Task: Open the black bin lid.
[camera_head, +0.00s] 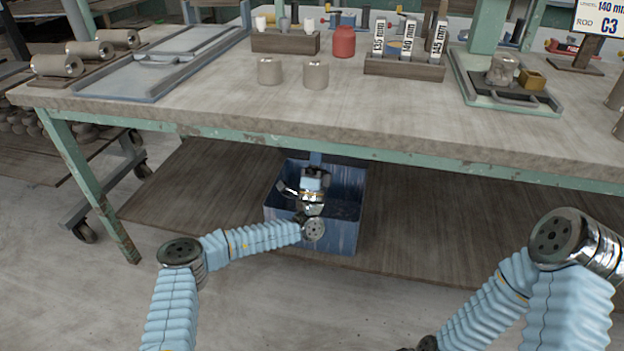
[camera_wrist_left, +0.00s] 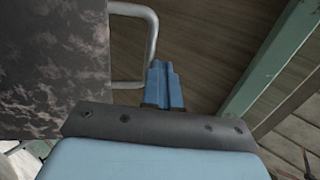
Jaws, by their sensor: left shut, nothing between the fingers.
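A blue open-topped bin (camera_head: 342,238) stands on the wooden shelf under the workbench. My left arm reaches over its front, and the left gripper (camera_head: 315,158) is above the bin, close under the table edge. In the left wrist view the blue fingers (camera_wrist_left: 165,86) are together and empty. A grey metal handle (camera_wrist_left: 153,38) shows just beyond and left of the fingertips, outside their grip. It joins a dark mottled panel (camera_wrist_left: 52,65); I cannot tell whether this is the black lid. No lid is clear in the head view. My right gripper is out of view.
The workbench front edge (camera_head: 330,139) runs over the bin. A green table leg (camera_head: 95,190) stands at left, and a green bar (camera_wrist_left: 268,62) is at right in the wrist view. The shelf (camera_head: 430,220) is clear right of the bin.

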